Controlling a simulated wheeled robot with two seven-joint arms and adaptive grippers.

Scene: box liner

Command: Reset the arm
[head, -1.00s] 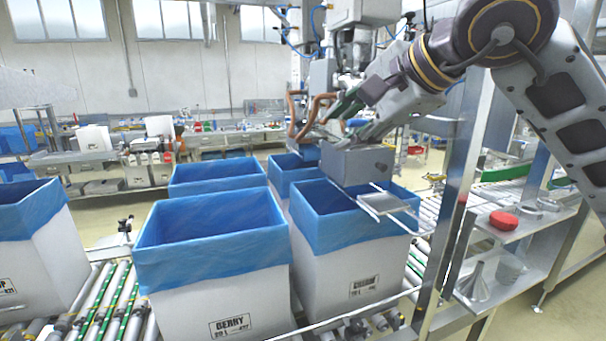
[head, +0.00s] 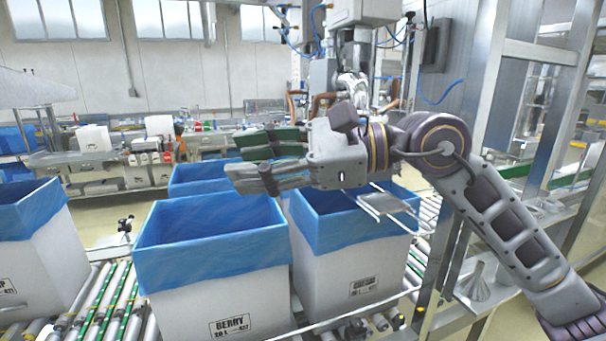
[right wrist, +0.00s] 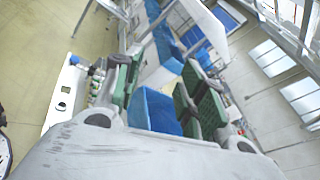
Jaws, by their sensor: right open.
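My right arm comes in from the right side of the head view, bent at the elbow. My right gripper (head: 262,162) is open and empty, pointing left above the blue-lined boxes. Its green-padded fingers stand apart in the right wrist view (right wrist: 160,92). Below it is the white box marked BERRY (head: 215,300) with a blue liner (head: 205,255). A second blue-lined box (head: 352,275) stands to its right, partly under my arm. My left gripper is not in view.
Another lined box (head: 40,255) stands at the left on the roller conveyor (head: 103,310). A metal frame post (head: 440,265) and a shelf with a funnel (head: 476,282) are at the right, near my forearm. A workbench (head: 90,157) lies behind.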

